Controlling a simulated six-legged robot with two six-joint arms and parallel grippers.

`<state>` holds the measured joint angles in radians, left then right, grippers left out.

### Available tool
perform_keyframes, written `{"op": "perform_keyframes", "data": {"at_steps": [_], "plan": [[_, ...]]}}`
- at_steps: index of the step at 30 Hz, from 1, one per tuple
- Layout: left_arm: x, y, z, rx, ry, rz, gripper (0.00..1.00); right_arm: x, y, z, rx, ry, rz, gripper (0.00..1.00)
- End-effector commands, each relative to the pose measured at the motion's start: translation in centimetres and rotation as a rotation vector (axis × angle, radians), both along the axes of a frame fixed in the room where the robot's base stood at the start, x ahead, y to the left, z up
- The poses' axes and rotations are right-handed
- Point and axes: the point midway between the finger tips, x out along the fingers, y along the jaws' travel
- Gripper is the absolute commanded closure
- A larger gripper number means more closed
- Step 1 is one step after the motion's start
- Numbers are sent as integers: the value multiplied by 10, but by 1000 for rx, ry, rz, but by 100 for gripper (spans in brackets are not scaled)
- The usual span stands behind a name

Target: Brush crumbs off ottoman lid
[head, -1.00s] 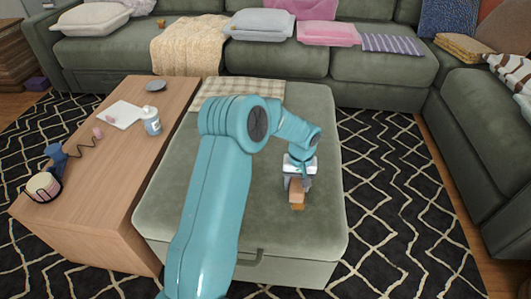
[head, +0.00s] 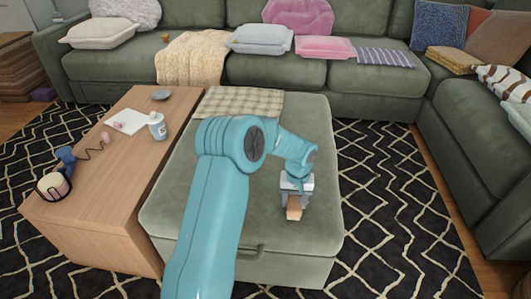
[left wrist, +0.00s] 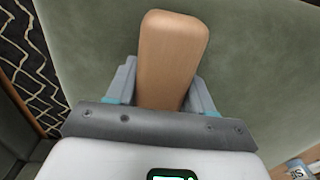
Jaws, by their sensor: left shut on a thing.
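The green ottoman (head: 194,178) stands in the middle of the head view, its lid shut, with a handle at the front. My left gripper (head: 295,204) is low over the right front part of the lid. It is shut on a wooden brush (head: 294,213). In the left wrist view the brush's tan wooden back (left wrist: 172,55) sticks out between the two fingers, over the green lid (left wrist: 255,70). Its bristles are hidden there, and I cannot tell whether they touch the lid. I can make out no crumbs. My right gripper is not in view.
A checked cloth (head: 238,102) lies on the lid's back left. A wooden table (head: 115,190) stands close on the left, with a white bottle (head: 157,126), a grey dish (head: 161,95) and other small items. The green sectional (head: 280,68) runs behind and right. Patterned rug (head: 388,190) lies right.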

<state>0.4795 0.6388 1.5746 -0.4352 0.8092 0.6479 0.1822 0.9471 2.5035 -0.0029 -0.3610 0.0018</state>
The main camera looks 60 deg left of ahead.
Motion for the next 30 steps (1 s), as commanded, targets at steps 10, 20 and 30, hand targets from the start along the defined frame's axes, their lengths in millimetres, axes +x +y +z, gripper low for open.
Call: {"op": "perform_keyframes", "data": {"at_steps": [10, 20, 30], "plan": [[1, 2, 24, -1, -2, -2, 81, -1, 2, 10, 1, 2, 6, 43], [0, 2, 45, -1, -1, -5, 81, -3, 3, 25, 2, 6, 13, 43], [-2, 2, 76, -1, -1, -9, 81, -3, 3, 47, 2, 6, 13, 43]]}}
